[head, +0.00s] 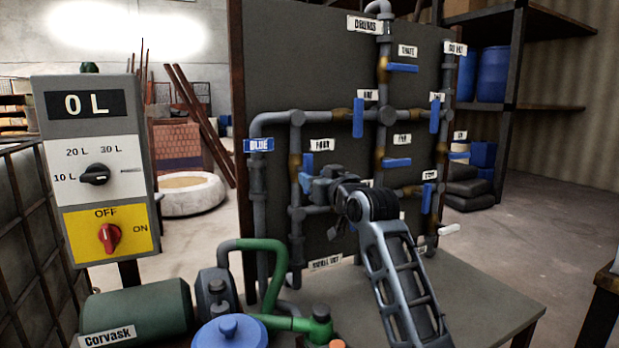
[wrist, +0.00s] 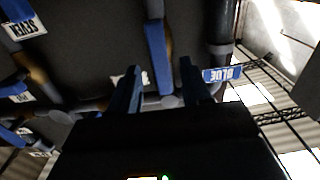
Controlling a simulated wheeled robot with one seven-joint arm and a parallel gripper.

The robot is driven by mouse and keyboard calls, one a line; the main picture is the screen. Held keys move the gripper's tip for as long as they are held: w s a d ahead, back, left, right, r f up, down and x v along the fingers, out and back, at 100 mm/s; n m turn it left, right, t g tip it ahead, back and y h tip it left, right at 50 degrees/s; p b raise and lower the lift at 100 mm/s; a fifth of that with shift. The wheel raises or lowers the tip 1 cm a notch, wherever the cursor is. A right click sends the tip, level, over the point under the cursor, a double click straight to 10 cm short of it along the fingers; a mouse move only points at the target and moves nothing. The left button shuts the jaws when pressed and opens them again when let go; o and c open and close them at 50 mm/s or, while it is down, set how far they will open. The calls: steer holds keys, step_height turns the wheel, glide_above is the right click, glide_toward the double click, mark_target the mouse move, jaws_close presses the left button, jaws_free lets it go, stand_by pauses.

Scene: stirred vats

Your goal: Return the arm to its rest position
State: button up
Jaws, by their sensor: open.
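My arm (head: 398,275) reaches up from the lower right of the head view, stretched out in front of the dark pipe panel. My gripper (wrist: 160,88) is open in the wrist view, with its two fingers apart and nothing held between them. A blue valve handle (wrist: 157,55) shows upside down just beyond and between the fingertips. In the head view this is likely the blue handle (head: 306,166) on the left vertical pipe, close beside the gripper. The wrist hides part of it, and I cannot tell whether the fingers touch it.
The grey panel (head: 310,60) carries pipes and several blue-handled valves around my arm. A control box (head: 98,175) reads 0 L, its red switch apparently at OFF. A green pump (head: 135,312), hose (head: 272,270) and blue-lidded vessel (head: 229,331) stand low in front.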

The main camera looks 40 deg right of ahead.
steer(key=shift+s+a, duration=0.2)
steer(key=shift+s, duration=0.45)
steer(key=shift+f, duration=0.1)
steer(key=s+a+f+y, duration=0.1)
steer(key=s+a+f, duration=0.35)
steer(key=f, duration=0.35)
steer(key=s+a+f, duration=0.4)
steer(key=a+f, duration=0.2)
steer(key=f, duration=0.2)
steer(key=s+a+f+g+y, duration=0.1)
steer(key=s+a+f, duration=0.4)
steer(key=s, duration=0.4)
steer(key=s+a+f, duration=0.5)
steer(key=s, duration=0.3)
steer(key=s+a+r+n+y, duration=0.1)
steer(key=s+a+r, duration=0.1)
steer(key=s, duration=1.1)
steer(key=s+a+r+n+g+y, duration=0.1)
steer(key=s+a, duration=0.3)
steer(key=s, duration=0.8)
steer(key=shift+s+a+r+n+g+y, duration=0.2)
steer(key=shift+s+r+n+g+y, duration=0.15)
steer(key=shift+r+n+y, duration=0.2)
